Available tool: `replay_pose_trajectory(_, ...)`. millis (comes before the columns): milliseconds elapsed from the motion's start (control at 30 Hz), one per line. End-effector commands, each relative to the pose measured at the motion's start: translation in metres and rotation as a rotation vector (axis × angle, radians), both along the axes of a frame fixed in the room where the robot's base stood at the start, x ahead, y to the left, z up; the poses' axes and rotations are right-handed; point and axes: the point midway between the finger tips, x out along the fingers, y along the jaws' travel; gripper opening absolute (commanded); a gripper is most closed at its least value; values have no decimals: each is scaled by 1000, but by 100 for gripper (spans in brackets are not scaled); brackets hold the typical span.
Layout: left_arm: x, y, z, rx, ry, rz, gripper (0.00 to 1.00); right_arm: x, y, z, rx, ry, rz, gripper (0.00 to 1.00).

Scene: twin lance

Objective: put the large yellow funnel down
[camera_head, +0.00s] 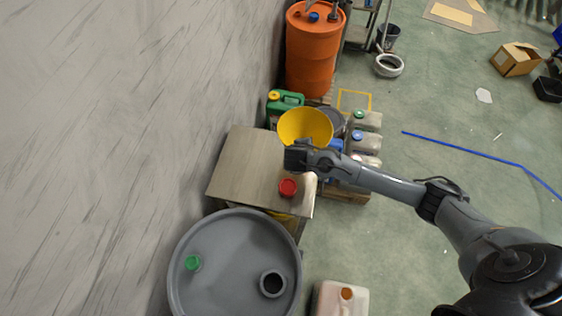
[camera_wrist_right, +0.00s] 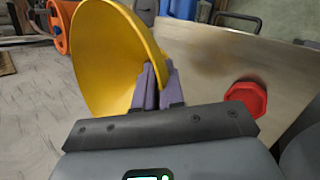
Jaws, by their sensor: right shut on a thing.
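My right gripper (camera_head: 302,150) is shut on the funnel's near side. In the right wrist view the purple-grey fingers (camera_wrist_right: 156,88) pinch the yellow funnel (camera_wrist_right: 110,55), which appears tilted. The funnel's spout is hidden, and I cannot tell whether it touches anything below. My left gripper is not in view.
A red cap (camera_head: 288,187) sits near the bench's right edge. A grey drum (camera_head: 235,262) with a green cap stands in front. Behind are a green can (camera_head: 284,101), an orange drum (camera_head: 313,50) and several pale canisters (camera_head: 367,120). The bench's left part is clear.

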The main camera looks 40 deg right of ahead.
Motion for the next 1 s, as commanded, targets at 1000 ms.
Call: replay_pose_trajectory(1000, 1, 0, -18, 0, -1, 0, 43, 44, 64, -86, -1, -1, -1, 0)
